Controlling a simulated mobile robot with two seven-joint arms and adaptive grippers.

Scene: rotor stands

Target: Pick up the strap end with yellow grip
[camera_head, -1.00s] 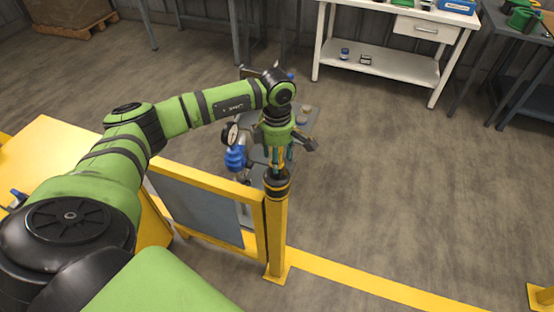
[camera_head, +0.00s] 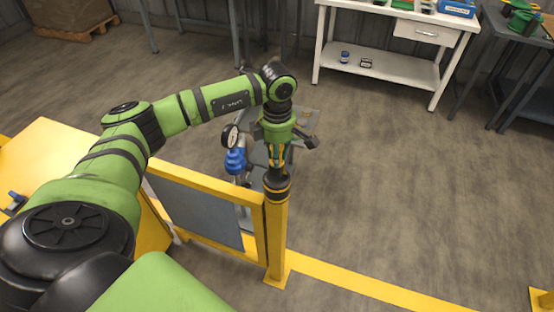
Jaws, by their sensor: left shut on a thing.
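The yellow post (camera_head: 277,235) stands at the end of the yellow barrier and has a dark band and cap (camera_head: 277,183) at its top. My left gripper (camera_head: 278,168) points down just above this cap. Its fingers are shut on a small piece with yellow on it, the strap end with yellow grip (camera_head: 281,154). The fingers cover most of the strap end, and I cannot tell whether it touches the cap. My right gripper is not in view.
The yellow barrier with a grey panel (camera_head: 198,210) runs left from the post. A gauge (camera_head: 231,136) and a blue fitting (camera_head: 235,161) are close left of the gripper. A white workbench (camera_head: 388,65) stands at the back.

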